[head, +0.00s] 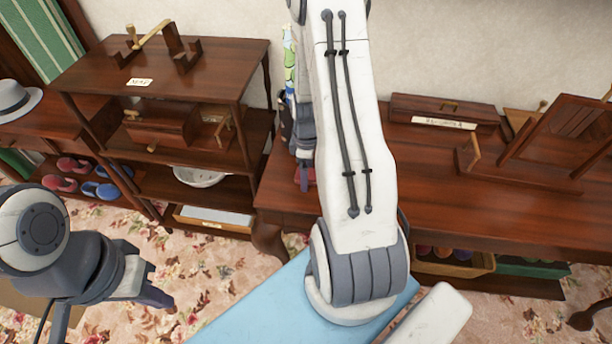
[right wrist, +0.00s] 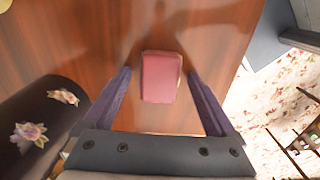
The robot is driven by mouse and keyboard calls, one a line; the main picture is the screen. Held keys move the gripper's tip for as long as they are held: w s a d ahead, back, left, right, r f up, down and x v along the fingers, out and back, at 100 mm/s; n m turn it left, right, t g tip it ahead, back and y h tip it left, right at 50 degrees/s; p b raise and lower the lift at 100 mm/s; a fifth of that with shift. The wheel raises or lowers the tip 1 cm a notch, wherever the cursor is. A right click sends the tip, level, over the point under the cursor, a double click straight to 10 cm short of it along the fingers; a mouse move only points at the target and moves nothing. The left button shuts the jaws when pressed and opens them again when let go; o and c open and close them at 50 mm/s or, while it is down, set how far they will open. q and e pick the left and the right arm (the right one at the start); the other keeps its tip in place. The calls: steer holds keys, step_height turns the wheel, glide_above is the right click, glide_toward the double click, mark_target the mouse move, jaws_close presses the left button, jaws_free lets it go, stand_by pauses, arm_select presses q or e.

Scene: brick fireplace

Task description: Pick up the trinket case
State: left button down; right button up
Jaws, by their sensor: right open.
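A small pinkish-red box, which looks like the trinket case (right wrist: 161,78), lies on a brown wooden tabletop in the right wrist view. My right gripper (right wrist: 160,74) is open, with one finger on each side of the box and a gap to each. I cannot tell how far above the tabletop the fingers are.
A dark rounded object with painted flowers (right wrist: 38,130) stands close left of my right gripper. The long wooden table (head: 420,165) carries a wooden box (head: 445,112) and a wooden stand (head: 560,140) farther right. A wooden shelf unit (head: 225,60) stands to the left.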

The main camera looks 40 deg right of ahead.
steer(key=c, duration=1.4)
